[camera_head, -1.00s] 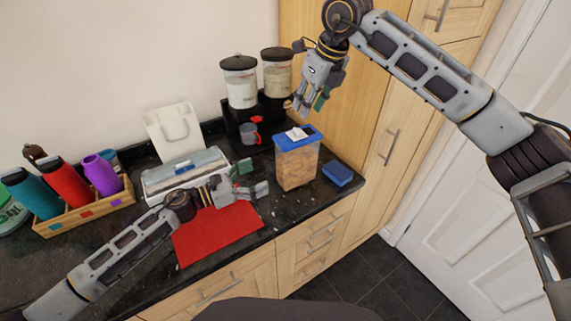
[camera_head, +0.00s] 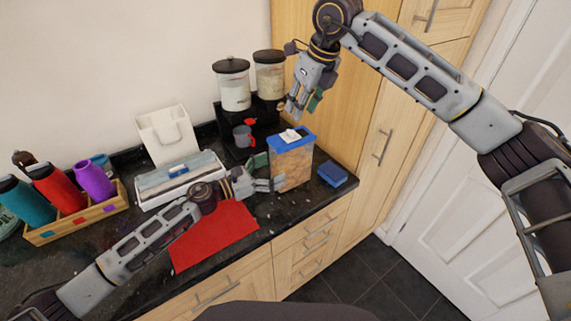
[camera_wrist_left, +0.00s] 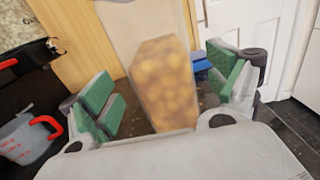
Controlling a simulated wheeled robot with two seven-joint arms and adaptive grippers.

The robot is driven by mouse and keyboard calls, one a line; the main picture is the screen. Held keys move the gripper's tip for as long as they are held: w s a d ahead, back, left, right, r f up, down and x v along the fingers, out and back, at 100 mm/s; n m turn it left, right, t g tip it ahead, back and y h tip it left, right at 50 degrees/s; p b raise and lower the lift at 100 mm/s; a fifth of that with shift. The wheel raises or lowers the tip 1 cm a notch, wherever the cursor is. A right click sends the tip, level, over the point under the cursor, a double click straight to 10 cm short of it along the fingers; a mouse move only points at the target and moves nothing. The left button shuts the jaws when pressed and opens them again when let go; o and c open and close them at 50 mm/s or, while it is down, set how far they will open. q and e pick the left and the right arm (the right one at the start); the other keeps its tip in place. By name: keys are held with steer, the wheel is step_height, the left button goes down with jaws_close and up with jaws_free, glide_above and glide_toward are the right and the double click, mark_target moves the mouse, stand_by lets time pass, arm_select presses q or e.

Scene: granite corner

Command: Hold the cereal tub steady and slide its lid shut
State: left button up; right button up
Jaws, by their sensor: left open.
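The cereal tub (camera_head: 291,168) stands upright on the dark counter, clear-sided with tan cereal inside. Its blue lid (camera_head: 304,138) has a white flap on top; I cannot tell how far it is slid. My left gripper (camera_head: 267,172) is open, low at the tub's left side. In the left wrist view, the tub (camera_wrist_left: 165,85) shows between the green finger pads of the open left gripper (camera_wrist_left: 168,95). My right gripper (camera_head: 298,106) hangs in the air above and behind the tub, its fingers pointing down, apart from the lid. Its finger gap is too small to judge.
A blue box (camera_head: 332,174) sits right of the tub. A measuring cup (camera_head: 243,136) and two canisters (camera_head: 233,84) stand behind. A red mat (camera_head: 215,236) lies in front, a long white box (camera_head: 180,180) to the left, and a wooden bottle crate (camera_head: 82,215) further left.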

mark_target(286, 164)
arm_select(q)
steer(key=shift+x, duration=2.55)
